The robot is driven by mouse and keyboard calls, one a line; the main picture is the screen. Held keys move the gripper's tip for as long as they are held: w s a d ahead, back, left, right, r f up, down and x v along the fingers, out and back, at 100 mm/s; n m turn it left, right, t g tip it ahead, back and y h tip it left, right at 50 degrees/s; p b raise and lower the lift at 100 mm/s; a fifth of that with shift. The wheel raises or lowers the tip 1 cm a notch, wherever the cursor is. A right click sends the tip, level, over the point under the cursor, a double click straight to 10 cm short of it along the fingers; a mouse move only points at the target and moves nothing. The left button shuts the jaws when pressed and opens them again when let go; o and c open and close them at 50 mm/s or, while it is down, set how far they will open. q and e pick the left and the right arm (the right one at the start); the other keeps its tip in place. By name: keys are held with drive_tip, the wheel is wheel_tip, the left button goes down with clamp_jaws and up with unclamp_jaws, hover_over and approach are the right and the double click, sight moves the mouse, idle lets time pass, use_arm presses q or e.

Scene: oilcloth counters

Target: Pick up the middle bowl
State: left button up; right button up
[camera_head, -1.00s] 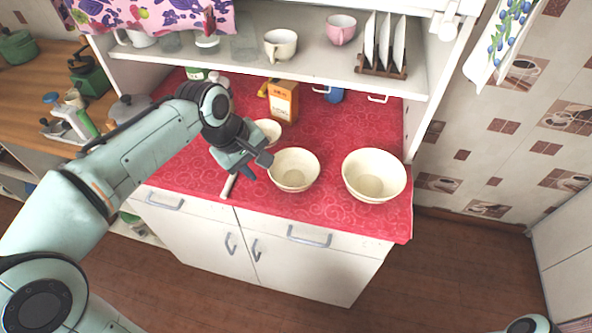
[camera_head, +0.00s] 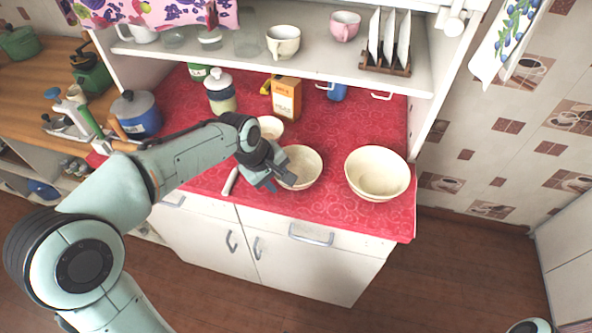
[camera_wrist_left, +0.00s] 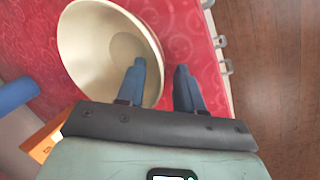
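The middle bowl (camera_head: 309,163) is cream and stands upright on the red counter, between a smaller bowl (camera_head: 270,127) behind left and a larger bowl (camera_head: 377,172) to the right. My left gripper (camera_head: 283,184) is at its front-left rim and covers part of it. In the left wrist view the bowl (camera_wrist_left: 88,45) fills the upper left. The gripper (camera_wrist_left: 160,80) is open and empty, with one finger overlapping the bowl and the other over the red cloth outside it. I cannot tell whether the fingers touch the bowl. My right gripper is not in view.
An orange box (camera_head: 286,100), a lidded canister (camera_head: 220,92) and a blue mug (camera_head: 337,92) stand behind the bowls. A shelf (camera_head: 330,65) with cups and a plate rack (camera_head: 386,63) hangs over the counter's back. The counter's front right is clear.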

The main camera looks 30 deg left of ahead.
use_arm(q)
clamp_jaws()
drive_tip(key=shift+r, duration=0.1)
